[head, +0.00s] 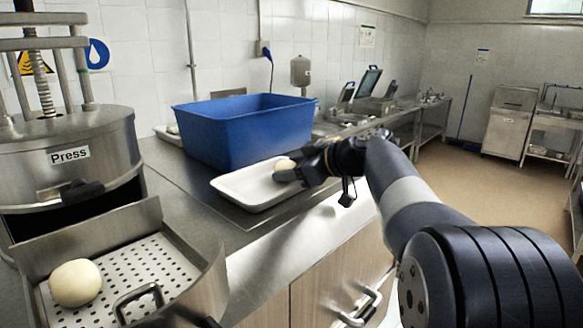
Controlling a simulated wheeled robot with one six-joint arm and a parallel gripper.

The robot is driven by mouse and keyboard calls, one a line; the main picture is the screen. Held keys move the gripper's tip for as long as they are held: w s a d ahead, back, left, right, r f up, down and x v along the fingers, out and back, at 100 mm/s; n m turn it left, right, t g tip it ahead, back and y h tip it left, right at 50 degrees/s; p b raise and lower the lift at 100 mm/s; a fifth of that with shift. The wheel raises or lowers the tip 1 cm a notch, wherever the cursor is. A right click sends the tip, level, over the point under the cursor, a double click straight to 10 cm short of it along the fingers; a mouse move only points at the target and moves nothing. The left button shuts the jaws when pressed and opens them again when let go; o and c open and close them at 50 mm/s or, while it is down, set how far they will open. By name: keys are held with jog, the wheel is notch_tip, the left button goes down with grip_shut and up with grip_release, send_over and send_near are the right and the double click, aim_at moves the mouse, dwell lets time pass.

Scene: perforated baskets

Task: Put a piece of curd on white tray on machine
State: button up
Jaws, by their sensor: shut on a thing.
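A white tray (243,188) lies on the steel counter in front of the blue tub. My gripper (290,172) is over the right part of this tray. It is shut on a pale piece of curd (284,164), partly hidden by the fingers. I cannot tell whether this piece touches the tray. Another round piece of curd (75,283) sits in the perforated basket (150,268) at the front left.
A large blue tub (240,135) stands just behind the white tray. A metal handle (138,298) rises at the basket's front. The counter edge and a cabinet handle (358,308) lie below the tray. Bare counter (180,205) shows left of the tray.

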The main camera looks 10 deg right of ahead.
jog(key=shift+f+b, duration=0.15)
jog(key=shift+b, duration=0.15)
jog(key=o, duration=0.7)
jog(key=shift+r+p, duration=0.25)
jog(key=shift+p, duration=0.1)
jog(key=b+v, duration=0.3)
jog(key=v, duration=0.9)
